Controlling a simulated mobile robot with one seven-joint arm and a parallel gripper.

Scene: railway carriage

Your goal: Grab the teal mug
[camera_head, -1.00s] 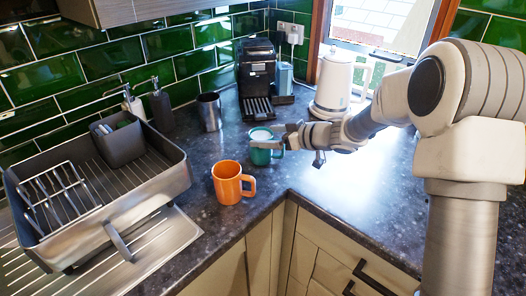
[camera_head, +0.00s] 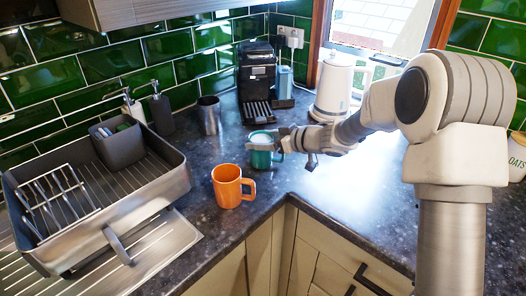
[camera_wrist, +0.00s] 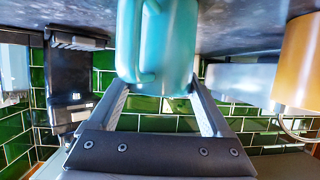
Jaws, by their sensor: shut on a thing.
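The teal mug (camera_head: 262,160) is upright at the middle of the dark counter, with a pale interior. It also shows large in the wrist view (camera_wrist: 178,45), its handle towards the left and its one end cut off by the top edge. My gripper (camera_head: 266,145) reaches it from the right and is shut on its body, one finger on each side in the wrist view (camera_wrist: 158,88). Part of the mug is hidden behind the fingers in the head view. I cannot tell whether its base touches the counter.
An orange mug (camera_head: 229,187) stands in front and to the left, close by. A steel cup (camera_head: 209,115), a coffee machine (camera_head: 256,75) and a white kettle (camera_head: 334,88) stand behind. A dish rack (camera_head: 150,205) fills the left. An oats jar (camera_head: 517,157) is at far right.

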